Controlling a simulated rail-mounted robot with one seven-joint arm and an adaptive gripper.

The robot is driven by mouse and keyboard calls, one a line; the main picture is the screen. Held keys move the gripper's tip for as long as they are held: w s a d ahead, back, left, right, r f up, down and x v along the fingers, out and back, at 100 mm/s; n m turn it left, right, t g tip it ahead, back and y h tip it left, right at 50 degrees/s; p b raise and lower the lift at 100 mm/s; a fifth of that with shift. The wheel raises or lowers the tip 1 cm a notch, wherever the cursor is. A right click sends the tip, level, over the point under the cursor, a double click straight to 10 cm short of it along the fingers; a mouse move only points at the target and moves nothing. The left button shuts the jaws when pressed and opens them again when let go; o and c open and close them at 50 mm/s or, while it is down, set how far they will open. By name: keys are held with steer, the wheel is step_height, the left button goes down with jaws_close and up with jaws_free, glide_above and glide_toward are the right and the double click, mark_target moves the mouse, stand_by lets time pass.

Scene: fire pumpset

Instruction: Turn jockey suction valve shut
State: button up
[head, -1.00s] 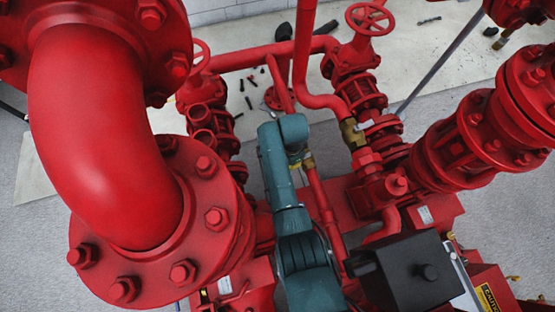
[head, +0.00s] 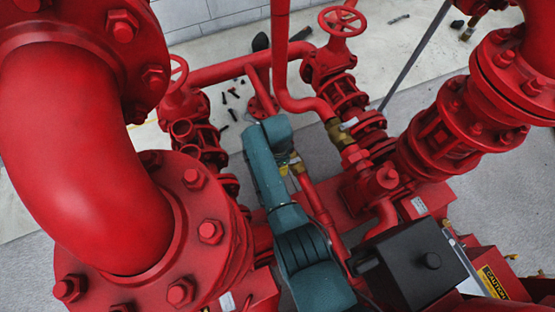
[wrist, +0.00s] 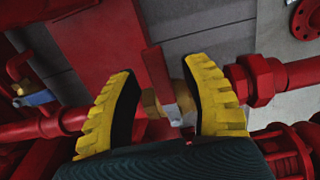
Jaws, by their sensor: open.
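A small brass valve (wrist: 152,103) with a flat red lever (wrist: 158,75) sits on a red pipe in the wrist view. My gripper (wrist: 162,68) has two yellow ridged fingers, open, one on each side of the valve and lever. Whether either finger touches the lever cannot be told. Another brass valve (head: 334,130) with a pale lever is on the pipe to the right. No label shows which is the jockey suction valve.
A large red flanged elbow (head: 90,160) stands close on the left. Red handwheels (head: 342,20) stand at the back. A black box (head: 412,268) is at lower right. A blue-handled fitting (wrist: 38,98) is at left in the wrist view. Loose dark parts lie on the floor behind.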

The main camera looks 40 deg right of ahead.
step_height(320, 180, up, 12)
stand_by(0.4)
stand_by(0.3)
